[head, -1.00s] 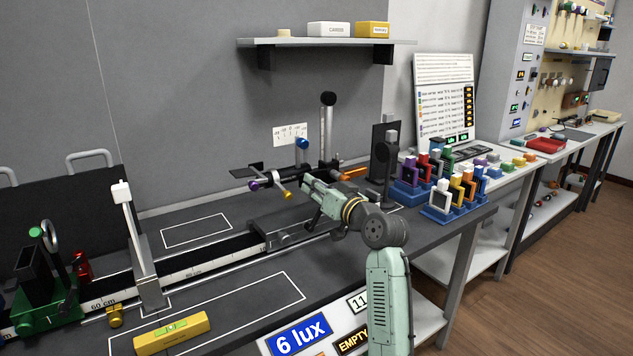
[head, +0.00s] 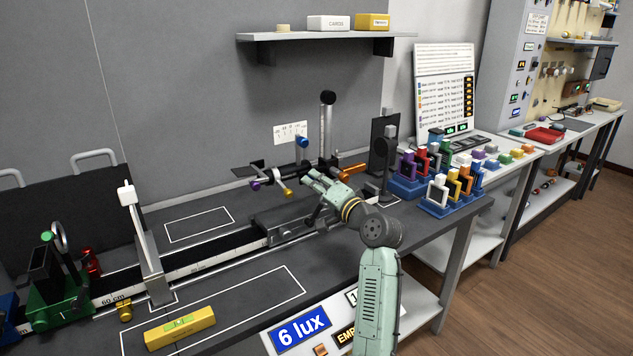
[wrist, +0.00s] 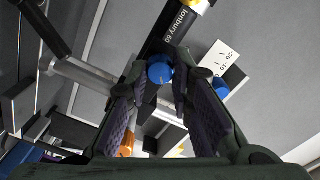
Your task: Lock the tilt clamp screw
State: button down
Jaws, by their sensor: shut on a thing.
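My gripper (head: 309,180) reaches in from the right at the stand on the optical rail. In the wrist view my gripper (wrist: 160,84) has both fingertips closed around a blue round knob (wrist: 160,72), whose face shows between them. This knob is hidden by the fingers in the head view. A second blue knob (wrist: 219,90) sits apart, to the right, by the angle scale card (wrist: 217,62); the head view shows a blue knob (head: 302,143) in front of the scale card (head: 290,132). No label shows which is the tilt clamp screw.
Purple (head: 255,184), yellow (head: 287,191) and orange (head: 351,169) knobs crowd around the stand. A dark upright plate (head: 384,145) and blue racks of coloured frames (head: 438,209) stand to the right. A yellow spirit level (head: 180,326) lies at the front left.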

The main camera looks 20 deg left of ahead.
dwell(0.4)
jog(key=c, duration=1.4)
grip_release()
jog(key=shift+d, duration=0.1)
jog(key=v, duration=1.1)
jog(key=shift+s+d, duration=0.25)
jog(key=shift+s, duration=0.1)
